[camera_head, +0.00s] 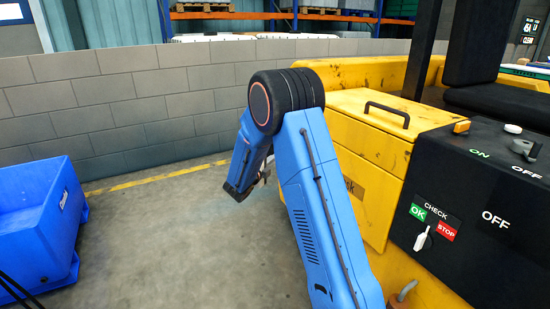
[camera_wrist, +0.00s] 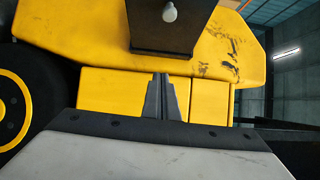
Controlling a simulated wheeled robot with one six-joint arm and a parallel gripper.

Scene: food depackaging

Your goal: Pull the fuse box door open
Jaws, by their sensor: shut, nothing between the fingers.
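The yellow machine (camera_head: 345,75) stands on the right in the head view. Its yellow box has a top lid (camera_head: 365,112) with a black bar handle (camera_head: 387,113), and its yellow side panel (camera_head: 372,205) is partly hidden by my arm. I cannot tell for sure which panel is the fuse box door; none looks open. My gripper (camera_head: 266,175) hangs to the left of the machine, small and partly hidden in the head view. In the wrist view my gripper (camera_wrist: 163,78) is shut and empty, its fingers in front of yellow panels (camera_wrist: 210,100). No contact is clear.
A black control panel (camera_head: 490,200) with switches is at the right. A blue bin (camera_head: 35,215) stands at the left. A grey block wall (camera_head: 120,100) runs behind. Grey floor (camera_head: 185,240) between bin and machine is clear. A black wheel (camera_wrist: 12,100) shows in the wrist view.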

